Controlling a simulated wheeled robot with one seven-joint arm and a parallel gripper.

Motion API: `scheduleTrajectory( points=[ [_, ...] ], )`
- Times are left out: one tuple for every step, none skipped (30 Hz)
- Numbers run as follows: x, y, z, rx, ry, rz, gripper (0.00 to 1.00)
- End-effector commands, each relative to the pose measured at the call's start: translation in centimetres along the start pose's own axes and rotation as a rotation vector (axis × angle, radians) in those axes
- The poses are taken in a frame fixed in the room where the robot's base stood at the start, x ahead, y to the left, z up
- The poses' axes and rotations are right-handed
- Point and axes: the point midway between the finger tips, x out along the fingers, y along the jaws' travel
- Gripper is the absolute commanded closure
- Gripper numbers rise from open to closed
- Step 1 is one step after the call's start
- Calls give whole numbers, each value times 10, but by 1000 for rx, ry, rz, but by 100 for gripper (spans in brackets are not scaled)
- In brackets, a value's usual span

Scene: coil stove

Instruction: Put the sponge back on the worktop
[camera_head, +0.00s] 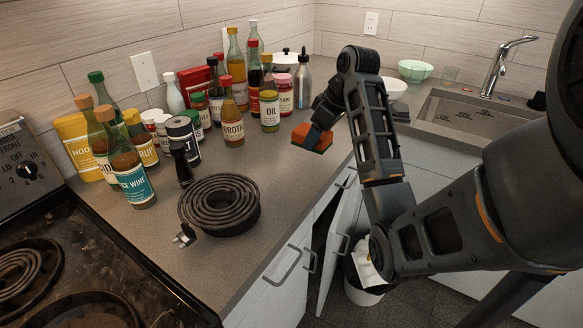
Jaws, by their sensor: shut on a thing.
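The sponge (307,140), orange with a thin green layer, is in my gripper (318,124). The fingers are shut on it from above, and the arm reaches in from the right. In the picture the sponge lies over the grey worktop (285,185), near its front edge. I cannot tell whether it touches the surface or hangs just above it. The fingertips are partly hidden behind the sponge.
Bottles and jars crowd the worktop's back, including an oil bottle (270,108) and broth bottle (232,115). A loose coil burner (219,203) lies near the stove (75,260). A cabinet door (340,235) stands open below. The sink (470,112) is at right.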

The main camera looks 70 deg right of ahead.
Motion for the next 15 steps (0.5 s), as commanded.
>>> scheduleTrajectory(
  points=[
    [5, -6, -1, -3, -3, -4, 59],
    [15, -11, 0, -5, -3, -3, 59],
    [23, -18, -2, -6, -2, -3, 59],
    [28, -24, -4, -6, -2, -2, 59],
    [32, -29, -6, -5, -2, -2, 59],
    [38, -35, -8, -5, -2, -1, 59],
    [42, -40, -9, -5, -2, -1, 59],
    [45, -44, -11, -4, -1, -1, 59],
    [49, -49, -13, -4, -1, -1, 59],
    [52, -52, -14, -4, -2, -1, 59],
    [54, -54, -15, -3, -2, -1, 59],
    [55, -57, -16, -1, -2, -1, 59],
    [56, -59, -17, -1, -2, -1, 59],
    [57, -60, -18, -1, -2, 0, 59],
    [57, -61, -18, -1, -2, 0, 59]
  ],
)
